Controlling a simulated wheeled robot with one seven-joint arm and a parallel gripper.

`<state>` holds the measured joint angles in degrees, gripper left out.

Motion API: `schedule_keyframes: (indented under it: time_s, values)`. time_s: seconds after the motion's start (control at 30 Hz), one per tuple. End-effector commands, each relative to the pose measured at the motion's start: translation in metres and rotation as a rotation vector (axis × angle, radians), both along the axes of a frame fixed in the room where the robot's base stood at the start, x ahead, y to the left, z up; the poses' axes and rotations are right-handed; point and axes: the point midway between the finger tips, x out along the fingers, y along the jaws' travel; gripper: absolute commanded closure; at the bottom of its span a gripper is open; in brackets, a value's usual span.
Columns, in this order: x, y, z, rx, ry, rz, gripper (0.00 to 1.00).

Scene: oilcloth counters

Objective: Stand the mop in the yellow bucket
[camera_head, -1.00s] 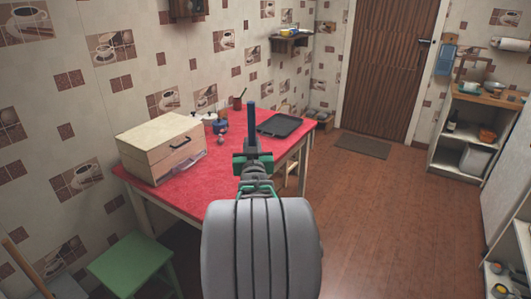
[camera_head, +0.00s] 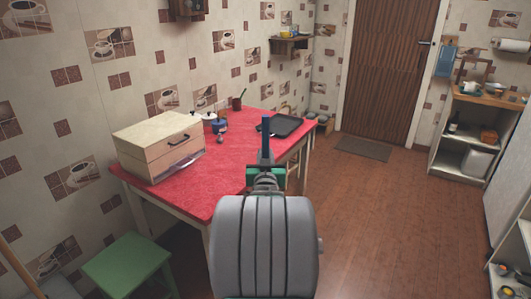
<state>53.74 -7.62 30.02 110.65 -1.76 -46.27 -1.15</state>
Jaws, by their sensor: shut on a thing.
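My gripper (camera_head: 265,172) is in the middle of the view, beyond my large grey arm link, and in the picture overlaps the front edge of the red-topped table. It is shut on an upright blue bar (camera_head: 266,138), which looks like the upper part of the mop's handle. The bar rises above the jaws. Its lower part and any mop head are hidden behind my arm. No yellow bucket can be made out in this view.
The red table (camera_head: 225,182) bears a wooden box (camera_head: 150,147), a dark tray (camera_head: 282,125) and small pots. A green stool (camera_head: 128,262) stands front left, near a slanted wooden stick (camera_head: 18,268). Shelves (camera_head: 466,135) line the right. The brown floor (camera_head: 385,210) between is open.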

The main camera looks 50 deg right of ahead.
Motion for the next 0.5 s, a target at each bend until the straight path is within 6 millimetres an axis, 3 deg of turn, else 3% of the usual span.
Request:
schedule_keyframes:
  time_s: [0.03,0.5]
  values:
    - [0.000,0.000,-0.012,-0.004,-0.003,0.000,1.00]
    - [0.000,0.000,-0.071,-0.005,-0.004,0.000,1.00]
